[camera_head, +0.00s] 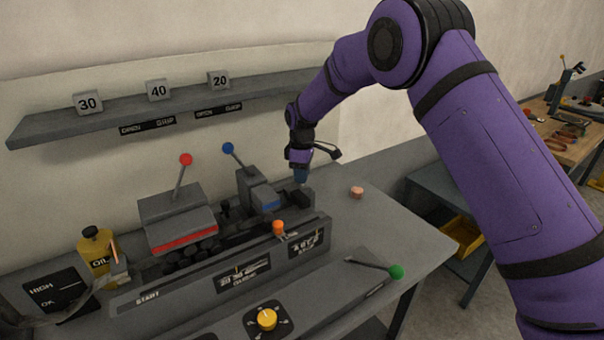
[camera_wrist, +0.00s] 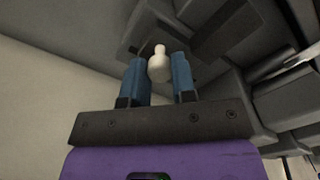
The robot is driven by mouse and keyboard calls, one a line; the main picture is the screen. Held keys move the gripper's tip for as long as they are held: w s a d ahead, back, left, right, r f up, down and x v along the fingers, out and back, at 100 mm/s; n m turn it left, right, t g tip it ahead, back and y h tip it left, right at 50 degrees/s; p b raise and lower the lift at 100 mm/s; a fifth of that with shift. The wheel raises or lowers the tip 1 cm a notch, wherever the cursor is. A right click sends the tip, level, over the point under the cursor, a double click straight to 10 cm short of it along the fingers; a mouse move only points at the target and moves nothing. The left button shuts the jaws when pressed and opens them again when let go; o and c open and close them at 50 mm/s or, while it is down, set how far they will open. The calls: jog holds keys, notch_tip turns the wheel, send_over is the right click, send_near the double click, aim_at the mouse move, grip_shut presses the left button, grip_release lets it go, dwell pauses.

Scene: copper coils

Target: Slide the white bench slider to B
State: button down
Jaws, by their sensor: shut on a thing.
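My gripper (camera_head: 301,178) reaches down behind the right end of the grey bench machine (camera_head: 222,268). In the wrist view its two blue fingers (camera_wrist: 159,72) are shut on the white bench slider (camera_wrist: 160,64), a pale knob with a smaller rounded tip. The slider is hidden in the head view by the gripper and the machine's blocks. The dark label plate (camera_head: 306,243) on the machine's front right has white marks too small to read surely, so I cannot tell where B is.
A red-knobbed lever (camera_head: 186,159), a blue-knobbed lever (camera_head: 228,148) and an orange knob (camera_head: 278,226) stand on the machine, close left of my gripper. A green-knobbed lever (camera_head: 396,271) lies in front. A small pink piece (camera_head: 357,191) sits on the mostly clear right bench top.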

aim_at(291, 189)
jog(key=s+a, duration=0.2)
jog(key=a, duration=0.1)
jog(key=shift+s+a, duration=0.15)
jog(key=shift+a, duration=0.1)
jog(key=c, duration=0.9)
grip_release()
jog(key=shift+d, duration=0.1)
jog(key=shift+c, duration=0.2)
jog(key=shift+r, duration=0.15)
notch_tip(291, 189, up, 11)
jog(key=shift+f, duration=0.2)
jog(key=s+d+r+m+t, duration=0.1)
jog(key=s+d+r+m, duration=0.3)
jog(key=s+d+r, duration=0.55)
jog(key=s+d+r+m+t, duration=0.2)
jog(key=s+d+r+m, duration=0.2)
jog(key=s+d+r, duration=0.55)
jog(key=s+d+f+m+t, duration=0.1)
jog(key=s+d+m, duration=0.3)
jog(key=s+d, duration=0.4)
jog(key=s+d+f+m+t, duration=0.1)
jog(key=s+d+m, duration=0.2)
jog(key=s+d, duration=0.5)
jog(key=s, duration=0.7)
jog(key=shift+s+d+m, duration=0.15)
jog(key=shift+s+m, duration=0.2)
jog(key=shift+m, duration=0.05)
